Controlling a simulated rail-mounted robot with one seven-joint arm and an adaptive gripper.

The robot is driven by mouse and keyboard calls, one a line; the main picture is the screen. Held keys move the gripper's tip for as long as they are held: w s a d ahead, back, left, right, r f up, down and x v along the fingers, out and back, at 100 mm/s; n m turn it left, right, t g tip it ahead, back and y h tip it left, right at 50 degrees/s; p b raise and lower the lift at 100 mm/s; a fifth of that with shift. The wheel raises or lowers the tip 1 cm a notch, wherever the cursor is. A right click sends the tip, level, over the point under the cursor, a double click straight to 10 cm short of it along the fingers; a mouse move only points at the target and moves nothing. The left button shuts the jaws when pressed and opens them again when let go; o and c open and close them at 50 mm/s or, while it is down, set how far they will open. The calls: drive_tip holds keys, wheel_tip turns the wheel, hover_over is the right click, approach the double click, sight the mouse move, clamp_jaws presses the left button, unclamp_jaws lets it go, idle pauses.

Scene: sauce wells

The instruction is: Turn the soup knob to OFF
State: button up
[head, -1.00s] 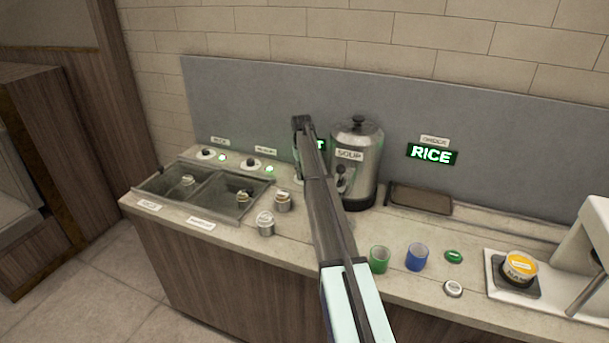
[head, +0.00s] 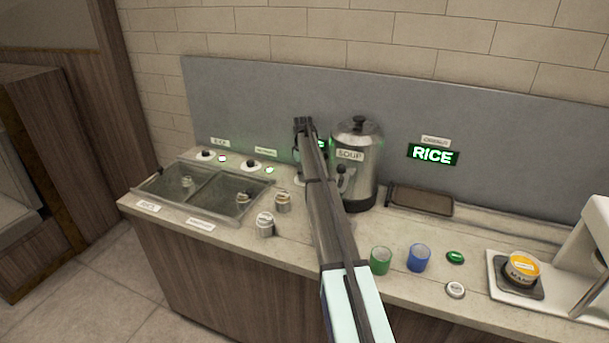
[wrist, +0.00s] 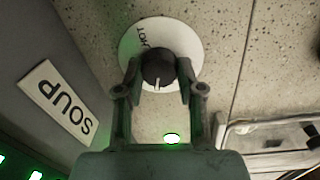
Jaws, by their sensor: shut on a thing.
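In the wrist view the soup knob (wrist: 158,68) is black with a pale pointer line and sits on a white round plate (wrist: 133,38). The word HOT shows on the plate; an OFF mark is not visible. The pointer line faces toward my gripper's palm. My gripper (wrist: 159,76) is shut on the knob, one finger on each side. A white SOUP label (wrist: 58,102) lies left of it, and a green lamp (wrist: 172,139) is lit below. In the head view my arm hides the knob and my fingers, left of the soup pot (head: 366,185).
Small jars stand on the front counter. Green (head: 380,261) and blue (head: 418,257) cups stand right of my arm. A lit RICE sign (head: 433,154) hangs behind.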

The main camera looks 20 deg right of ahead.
drive_tip(key=shift+s, duration=0.1)
idle(0.3)
drive_tip(key=o, duration=1.1)
drive_tip(key=shift+o, duration=0.2)
wheel_tip(320, 180, up, 12)
drive_tip(key=shift+s+a, duration=0.15)
drive_tip(key=shift+a, duration=0.15)
